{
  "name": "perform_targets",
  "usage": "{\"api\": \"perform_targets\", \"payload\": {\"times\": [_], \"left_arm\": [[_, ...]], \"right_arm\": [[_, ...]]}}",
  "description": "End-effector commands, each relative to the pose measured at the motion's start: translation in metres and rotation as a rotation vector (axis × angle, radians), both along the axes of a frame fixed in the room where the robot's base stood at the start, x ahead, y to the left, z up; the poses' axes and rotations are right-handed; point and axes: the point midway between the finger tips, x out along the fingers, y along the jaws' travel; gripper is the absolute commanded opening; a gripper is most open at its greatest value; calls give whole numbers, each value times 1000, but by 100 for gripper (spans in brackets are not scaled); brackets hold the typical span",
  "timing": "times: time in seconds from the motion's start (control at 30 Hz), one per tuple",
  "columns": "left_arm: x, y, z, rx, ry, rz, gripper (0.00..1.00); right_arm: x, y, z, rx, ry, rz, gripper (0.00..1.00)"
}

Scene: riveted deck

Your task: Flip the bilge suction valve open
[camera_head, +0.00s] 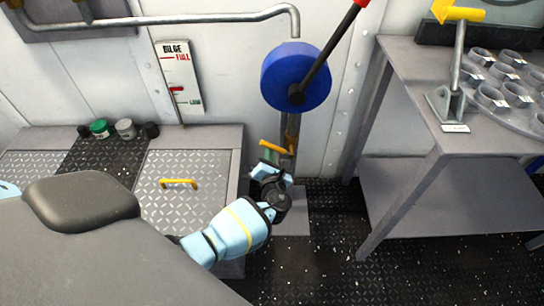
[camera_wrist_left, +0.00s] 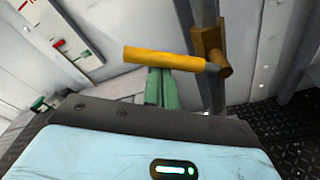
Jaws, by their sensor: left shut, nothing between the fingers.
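The bilge suction valve shows as a yellow lever (camera_head: 274,147) on a brass-coloured body on the vertical pipe, below the blue disc. The lever sticks out to the left, crosswise to the pipe. In the left wrist view the lever (camera_wrist_left: 165,58) fills the upper middle, and its valve body (camera_wrist_left: 208,45) sits to the right. My left gripper (camera_head: 269,158) is shut and empty, just below the lever. Its green fingers (camera_wrist_left: 158,86) reach up to the lever's underside; I cannot tell whether they touch it. My right gripper is not in view.
A blue disc (camera_head: 287,78) with a red-handled bar is above the valve. A bilge gauge (camera_head: 178,78) hangs on the wall. A grey table (camera_head: 405,122) stands right, carrying a yellow-topped lever (camera_head: 457,50) and a cup rack (camera_head: 505,85). Deck plates with a yellow handle (camera_head: 179,183) lie left.

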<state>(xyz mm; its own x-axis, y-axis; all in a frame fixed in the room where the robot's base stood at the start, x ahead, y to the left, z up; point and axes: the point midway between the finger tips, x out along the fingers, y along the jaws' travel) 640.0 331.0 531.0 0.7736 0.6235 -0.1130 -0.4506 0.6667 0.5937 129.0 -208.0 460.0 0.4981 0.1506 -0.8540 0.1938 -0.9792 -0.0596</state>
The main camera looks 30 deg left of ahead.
Motion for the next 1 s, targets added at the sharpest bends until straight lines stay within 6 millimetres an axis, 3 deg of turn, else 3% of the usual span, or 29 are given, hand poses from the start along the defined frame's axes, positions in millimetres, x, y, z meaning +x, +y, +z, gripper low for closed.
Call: {"api": "perform_targets", "payload": {"times": [0.03, 0.4, 0.77, 1.0], "left_arm": [[3, -1, 11, 39, 19, -2, 0], [11, -12, 30, 330, 217, -2, 0], [21, -28, 42, 597, 399, -2, 0], [26, -37, 46, 595, 400, -2, 0]], "right_arm": [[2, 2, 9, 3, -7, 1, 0], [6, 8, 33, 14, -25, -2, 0], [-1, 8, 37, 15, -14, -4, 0], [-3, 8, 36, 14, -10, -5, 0]]}}
